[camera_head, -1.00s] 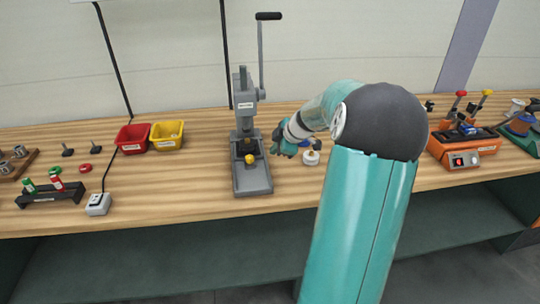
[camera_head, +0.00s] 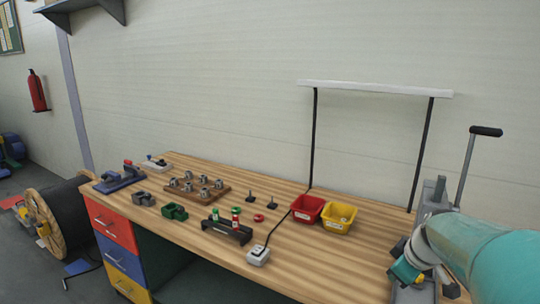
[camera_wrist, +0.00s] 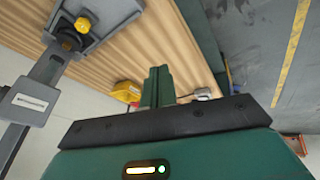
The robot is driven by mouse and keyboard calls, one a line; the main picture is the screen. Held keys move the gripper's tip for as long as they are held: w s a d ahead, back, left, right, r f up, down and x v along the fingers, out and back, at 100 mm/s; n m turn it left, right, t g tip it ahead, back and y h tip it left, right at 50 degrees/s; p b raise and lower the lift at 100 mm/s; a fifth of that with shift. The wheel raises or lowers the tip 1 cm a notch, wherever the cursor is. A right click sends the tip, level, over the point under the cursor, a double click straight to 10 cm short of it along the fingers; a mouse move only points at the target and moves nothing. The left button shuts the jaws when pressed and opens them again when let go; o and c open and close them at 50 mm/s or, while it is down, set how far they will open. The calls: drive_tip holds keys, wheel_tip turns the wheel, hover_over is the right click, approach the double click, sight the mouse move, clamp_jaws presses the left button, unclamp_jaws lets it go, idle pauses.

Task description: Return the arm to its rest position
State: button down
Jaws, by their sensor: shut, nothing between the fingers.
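My teal arm (camera_head: 490,262) reaches in from the right edge of the head view. My gripper (camera_head: 405,272) is at its left end, over the front right of the bench and in front of the grey lever press (camera_head: 437,190). In the wrist view my gripper (camera_wrist: 158,82) shows as two narrow green fingers close together, shut and empty. The press, with a yellow knob (camera_wrist: 83,25), is at the upper left there, apart from the fingers. The arm hides part of the press base in the head view.
The wooden bench (camera_head: 310,262) holds a red bin (camera_head: 308,210), a yellow bin (camera_head: 339,218), a white switch box (camera_head: 258,256), a dark rack (camera_head: 228,231) and a wooden board (camera_head: 180,190) with metal parts. A cable reel (camera_head: 62,215) stands on the floor at left.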

drive_tip(key=s+a+r+m, duration=0.3)
drive_tip(key=s+a+m, duration=0.4)
drive_tip(key=s+a, duration=1)
drive_tip(key=shift+s+a, duration=0.15)
drive_tip(key=shift+a, duration=0.2)
